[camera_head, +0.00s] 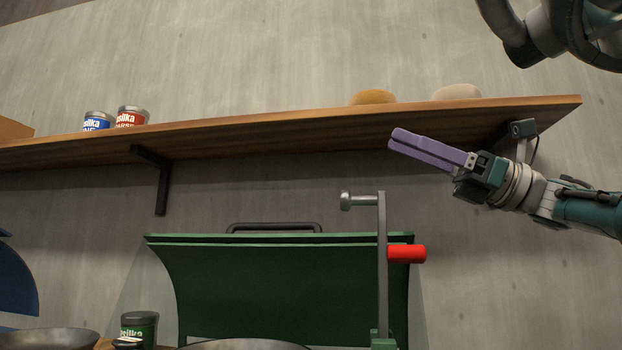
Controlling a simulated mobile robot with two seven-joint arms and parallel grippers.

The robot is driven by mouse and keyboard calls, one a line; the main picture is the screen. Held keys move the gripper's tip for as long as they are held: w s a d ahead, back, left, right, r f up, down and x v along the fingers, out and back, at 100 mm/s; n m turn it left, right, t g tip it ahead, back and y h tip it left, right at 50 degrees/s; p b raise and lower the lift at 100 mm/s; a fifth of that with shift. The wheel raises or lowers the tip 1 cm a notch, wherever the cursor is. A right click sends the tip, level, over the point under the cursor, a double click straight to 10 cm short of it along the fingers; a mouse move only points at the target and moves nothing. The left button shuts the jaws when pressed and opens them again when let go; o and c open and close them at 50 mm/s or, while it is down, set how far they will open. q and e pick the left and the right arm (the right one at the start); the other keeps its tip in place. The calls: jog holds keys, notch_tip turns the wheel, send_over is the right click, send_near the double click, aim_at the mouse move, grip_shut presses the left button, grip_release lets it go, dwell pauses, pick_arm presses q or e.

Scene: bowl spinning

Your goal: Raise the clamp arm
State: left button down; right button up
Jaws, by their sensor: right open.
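The clamp arm (382,275) is a grey metal bar standing upright in front of a green curved panel. A round metal knob (358,201) sticks out to the left at its top. A red handle (406,254) sticks out to the right partway down. The bar's foot meets a green bracket (382,341) at the bottom edge of the picture. My right gripper (397,141), with purple fingers, is open and apart from the clamp arm, above it and slightly right. It is seen edge-on, so the gap between its fingers barely shows. My left gripper is not in view.
The green panel (280,275) stands behind the clamp arm. A wooden shelf (300,131) holds cans (133,116) and rounded objects (373,97). My right gripper is just below its right part. A green can (139,327) and a bowl (48,339) are at lower left.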

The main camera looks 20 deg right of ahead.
pick_arm(q)
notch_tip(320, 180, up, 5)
jog(key=p, duration=0.3)
pick_arm(e)
notch_tip(320, 180, up, 5)
jog(key=shift+r, duration=0.1)
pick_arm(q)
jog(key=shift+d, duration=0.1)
